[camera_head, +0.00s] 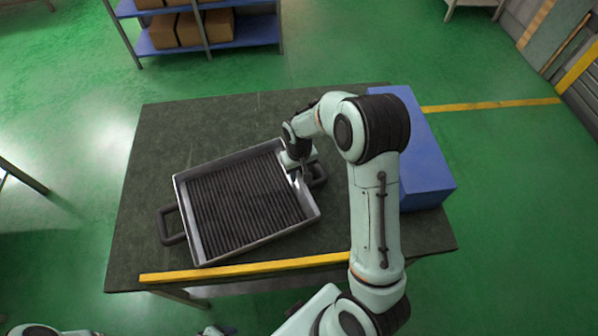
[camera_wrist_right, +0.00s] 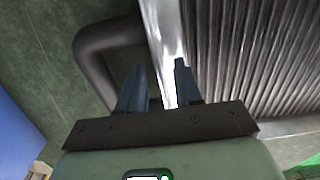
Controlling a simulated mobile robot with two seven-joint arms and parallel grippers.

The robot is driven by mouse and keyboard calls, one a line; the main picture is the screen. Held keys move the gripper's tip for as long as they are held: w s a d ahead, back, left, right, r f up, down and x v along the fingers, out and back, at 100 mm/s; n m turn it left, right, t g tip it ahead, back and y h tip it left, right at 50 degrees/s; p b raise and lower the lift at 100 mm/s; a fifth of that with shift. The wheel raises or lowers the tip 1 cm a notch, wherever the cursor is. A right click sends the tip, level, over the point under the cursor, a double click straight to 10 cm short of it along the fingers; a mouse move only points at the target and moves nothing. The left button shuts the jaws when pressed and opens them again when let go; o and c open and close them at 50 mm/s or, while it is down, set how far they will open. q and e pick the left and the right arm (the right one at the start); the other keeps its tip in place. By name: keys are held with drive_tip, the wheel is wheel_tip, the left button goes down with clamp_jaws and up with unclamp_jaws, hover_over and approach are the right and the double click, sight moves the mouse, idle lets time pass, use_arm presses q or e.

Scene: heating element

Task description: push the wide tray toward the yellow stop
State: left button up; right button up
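The wide tray (camera_head: 312,213) lies slightly turned on the dark table, with pale metal walls, a dark ribbed inside and a loop handle at each side. The yellow stop (camera_head: 245,268) is a bar along the table's near edge. A small gap shows between it and the tray's near-left corner. My right gripper (camera_head: 302,172) is at the tray's right wall, beside the right handle. In the right wrist view its fingers (camera_wrist_right: 158,85) are apart, with the bright wall showing between them; contact is unclear. Of my left arm only small parts show at the bottom edge.
A blue block (camera_head: 428,165) stands on the table's right side, behind my right arm. The table (camera_head: 165,130) is bare behind and left of the tray. A shelf with boxes (camera_head: 190,32) stands on the floor beyond.

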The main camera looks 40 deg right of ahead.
clamp_jaws()
idle(1.5)
